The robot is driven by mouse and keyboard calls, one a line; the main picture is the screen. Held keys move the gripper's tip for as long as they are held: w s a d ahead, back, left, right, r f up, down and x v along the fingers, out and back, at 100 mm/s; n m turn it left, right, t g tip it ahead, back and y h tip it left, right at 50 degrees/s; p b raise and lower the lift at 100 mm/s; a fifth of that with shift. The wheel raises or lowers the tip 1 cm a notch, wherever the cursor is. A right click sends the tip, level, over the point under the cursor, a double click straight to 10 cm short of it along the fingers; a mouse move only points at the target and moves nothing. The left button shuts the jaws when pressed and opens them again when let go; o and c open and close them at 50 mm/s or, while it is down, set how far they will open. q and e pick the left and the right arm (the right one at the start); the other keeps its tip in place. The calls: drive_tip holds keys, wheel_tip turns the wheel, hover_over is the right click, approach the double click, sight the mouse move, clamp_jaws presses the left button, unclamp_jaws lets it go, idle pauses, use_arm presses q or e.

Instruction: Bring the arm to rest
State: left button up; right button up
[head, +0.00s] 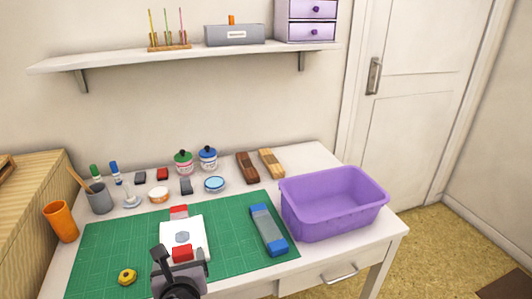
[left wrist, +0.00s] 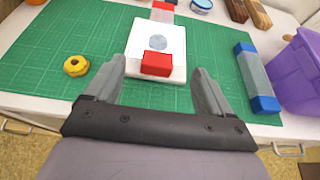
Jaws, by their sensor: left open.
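My left gripper (head: 181,261) is open and empty over the front edge of the green cutting mat (head: 108,244). It also shows in the left wrist view (left wrist: 157,85), with its two fingers apart on either side of a red block (left wrist: 157,64). The red block sits at the near end of a white card (left wrist: 138,45), which bears a grey-blue mark. The red block (head: 182,254) and card (head: 196,232) also show in the head view, just beyond the gripper. Whether the fingers touch anything below is not clear. My right gripper is not in view.
A purple bin (head: 333,207) stands at the right. A blue-capped clear case (head: 267,229) and a yellow ring-like piece (head: 127,276) lie on the mat. An orange cup (head: 61,221), a grey cup (head: 99,199) and several jars and pads line the back. A shelf (head: 180,55) hangs above.

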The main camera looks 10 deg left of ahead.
use_arm(q)
drive_tip(key=s+d+f+n+g+h, duration=0.2)
drive_tip(key=s+f+n+g+h, duration=0.15)
drive_tip(key=s+n, duration=0.85)
drive_tip(key=s+d+f+n+g+h, duration=0.2)
drive_tip(key=s+d+n+g+h, duration=0.15)
drive_tip(key=s+n, duration=0.85)
drive_tip(key=w+d+f+n+t+h, duration=0.2)
drive_tip(key=w+f+t, duration=0.4)
drive_tip(key=w+f, duration=0.3)
drive_tip(key=shift+w+n, duration=0.15)
drive_tip(key=shift+n, duration=0.45)
